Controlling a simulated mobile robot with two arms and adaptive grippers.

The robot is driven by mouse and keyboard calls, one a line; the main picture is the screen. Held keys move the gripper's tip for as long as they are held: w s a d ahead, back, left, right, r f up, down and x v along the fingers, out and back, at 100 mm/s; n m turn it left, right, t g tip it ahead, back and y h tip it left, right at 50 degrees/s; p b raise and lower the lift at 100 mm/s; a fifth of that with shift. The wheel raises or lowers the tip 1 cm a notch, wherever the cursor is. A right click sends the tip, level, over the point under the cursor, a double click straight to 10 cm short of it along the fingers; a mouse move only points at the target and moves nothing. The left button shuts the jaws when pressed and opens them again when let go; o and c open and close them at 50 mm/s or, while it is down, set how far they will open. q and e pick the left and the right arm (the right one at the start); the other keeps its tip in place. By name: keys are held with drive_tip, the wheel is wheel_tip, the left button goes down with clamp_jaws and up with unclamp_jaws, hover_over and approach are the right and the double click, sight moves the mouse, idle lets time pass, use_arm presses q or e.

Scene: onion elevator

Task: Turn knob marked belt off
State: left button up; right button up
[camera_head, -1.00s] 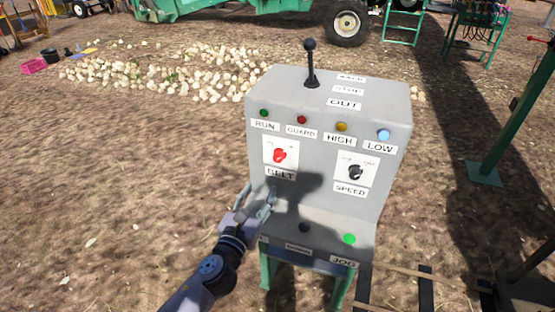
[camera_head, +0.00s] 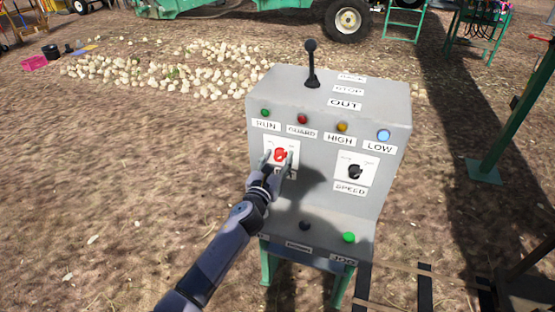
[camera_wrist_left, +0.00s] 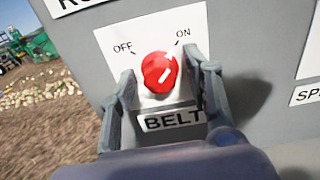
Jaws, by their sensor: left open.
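The red belt knob (camera_head: 280,155) sits on a white plate on the front of the grey control box (camera_head: 225,0). In the left wrist view the knob (camera_wrist_left: 160,72) shows a white pointer line slanting up to the right, toward the ON mark; OFF is printed at upper left. The BELT label (camera_wrist_left: 172,120) is just below it. My left gripper (camera_head: 278,158) is open, with one finger on each side of the knob. I cannot tell whether the fingers touch it. My right gripper is not in view.
The black speed knob (camera_head: 355,171) is to the right on the same face. Indicator lamps run above, a black lever (camera_head: 311,62) stands on top, and a green button (camera_head: 348,237) is on the lower ledge. Open ground lies to the left.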

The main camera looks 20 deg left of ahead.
use_arm(q)
drive_tip(key=shift+c, duration=0.5)
drive_tip(key=shift+c, duration=0.7)
clamp_jaws()
